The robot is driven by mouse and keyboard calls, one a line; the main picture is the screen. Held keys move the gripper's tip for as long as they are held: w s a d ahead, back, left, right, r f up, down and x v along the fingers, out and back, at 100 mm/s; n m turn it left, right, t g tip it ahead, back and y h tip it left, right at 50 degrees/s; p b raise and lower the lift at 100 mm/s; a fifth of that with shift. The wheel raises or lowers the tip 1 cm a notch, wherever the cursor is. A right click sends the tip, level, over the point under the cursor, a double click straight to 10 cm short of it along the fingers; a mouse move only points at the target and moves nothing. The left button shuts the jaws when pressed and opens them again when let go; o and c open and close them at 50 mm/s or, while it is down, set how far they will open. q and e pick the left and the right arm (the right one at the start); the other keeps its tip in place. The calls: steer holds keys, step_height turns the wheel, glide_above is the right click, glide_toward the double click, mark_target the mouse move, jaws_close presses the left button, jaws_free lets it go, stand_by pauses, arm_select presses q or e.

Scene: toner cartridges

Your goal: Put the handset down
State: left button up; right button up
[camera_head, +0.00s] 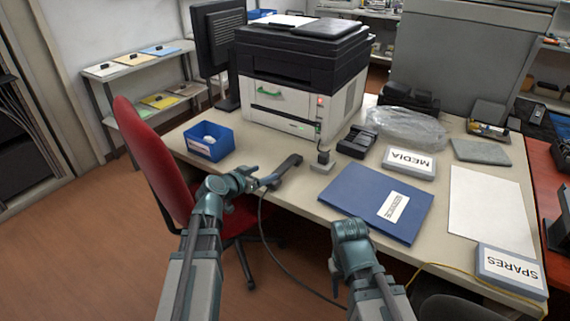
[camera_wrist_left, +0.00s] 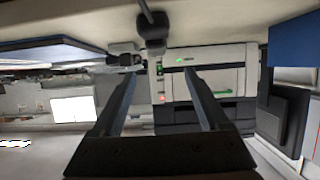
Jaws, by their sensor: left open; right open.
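The dark handset (camera_head: 285,169) lies at the near edge of the desk, with a dark cord hanging from its near end towards the floor. My left gripper (camera_head: 263,181) is open, close to the near end of the handset; whether they touch I cannot tell. In the left wrist view my open gripper (camera_wrist_left: 160,74) has nothing visible between its fingers, and that picture is upside down. A dark piece with a thin stem (camera_wrist_left: 152,32) shows above the fingers there; I cannot tell whether it is the handset. My right gripper (camera_head: 350,229) is open, low before the blue folder.
The printer (camera_head: 300,95) stands at the back. A blue bin (camera_head: 209,141) is left, a small grey block (camera_head: 322,164) and black cradle (camera_head: 357,141) are centre. A blue folder (camera_head: 375,202), the MEDIA box (camera_head: 409,162) and the SPARES box (camera_head: 511,270) are right. A red chair (camera_head: 150,160) stands close left.

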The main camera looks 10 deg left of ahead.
mark_target(284, 165)
arm_select(q)
steer(key=b+x, duration=0.3)
steer(key=x, duration=0.5)
steer(key=shift+f, duration=0.1)
steer(key=shift+w+d, duration=0.15)
steer(key=shift+w, duration=0.2)
steer(key=b+x, duration=0.2)
steer(key=x, duration=0.3)
steer(key=shift+w+d, duration=0.1)
steer(key=shift+d, duration=0.1)
jaws_close()
